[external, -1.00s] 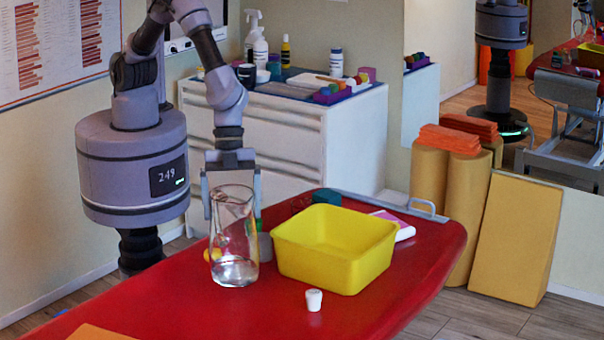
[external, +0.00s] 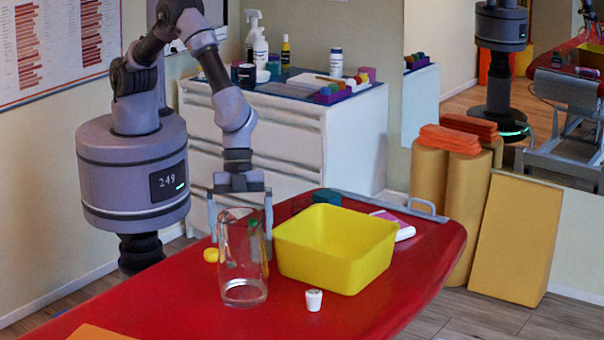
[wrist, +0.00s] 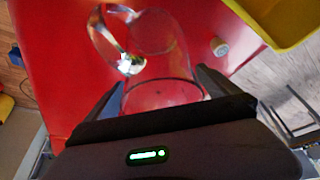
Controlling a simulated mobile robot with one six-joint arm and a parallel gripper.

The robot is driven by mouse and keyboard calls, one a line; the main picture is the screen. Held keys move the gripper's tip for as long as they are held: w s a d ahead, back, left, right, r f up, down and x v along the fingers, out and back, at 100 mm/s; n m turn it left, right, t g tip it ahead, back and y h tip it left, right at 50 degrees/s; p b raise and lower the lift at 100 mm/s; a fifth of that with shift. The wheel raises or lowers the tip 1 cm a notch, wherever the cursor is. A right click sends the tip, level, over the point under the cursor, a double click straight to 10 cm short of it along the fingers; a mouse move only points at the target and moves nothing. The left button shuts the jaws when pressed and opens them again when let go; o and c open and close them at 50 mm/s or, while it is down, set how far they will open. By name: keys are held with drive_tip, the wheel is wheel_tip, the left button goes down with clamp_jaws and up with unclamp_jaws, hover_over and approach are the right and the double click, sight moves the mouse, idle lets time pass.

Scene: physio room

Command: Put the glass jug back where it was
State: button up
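The clear glass jug (external: 243,262) is upright over the red table, left of the yellow bin, in the external view. It also shows in the wrist view (wrist: 163,62), with its curved handle pointing away to the left. My gripper (external: 240,228) comes down from behind the jug, with one finger at each side of its upper body. In the wrist view my gripper (wrist: 160,84) has the glass between its fingers. I cannot tell whether the jug's base touches the table.
The yellow bin (external: 335,275) stands close right of the jug. A small yellow item (external: 211,255) lies left of the jug.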

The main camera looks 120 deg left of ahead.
drive_tip(key=s+a+f+p+v, duration=0.1)
drive_tip(key=p+v, duration=0.1)
drive_tip(key=v, duration=1)
drive_tip(key=s+a+p+v, duration=0.1)
drive_tip(key=v, duration=1)
drive_tip(key=s+a+r+n+t+y, duration=0.1)
drive_tip(key=s+a+r, duration=0.2)
drive_tip(key=s+a, duration=0.2)
drive_tip(key=s+a+r+n+t+y, duration=0.1)
drive_tip(key=s+a, duration=0.4)
drive_tip(key=s, duration=0.7)
drive_tip(key=s+a+r+n+t+y, duration=0.1)
drive_tip(key=s+a+r+n+y, duration=0.2)
drive_tip(key=s, duration=0.5)
drive_tip(key=a+r, duration=0.1)
drive_tip(key=a, duration=0.1)
drive_tip(key=shift+s+a+r, duration=0.2)
drive_tip(key=shift+a+r, duration=0.2)
drive_tip(key=shift+f, duration=0.1)
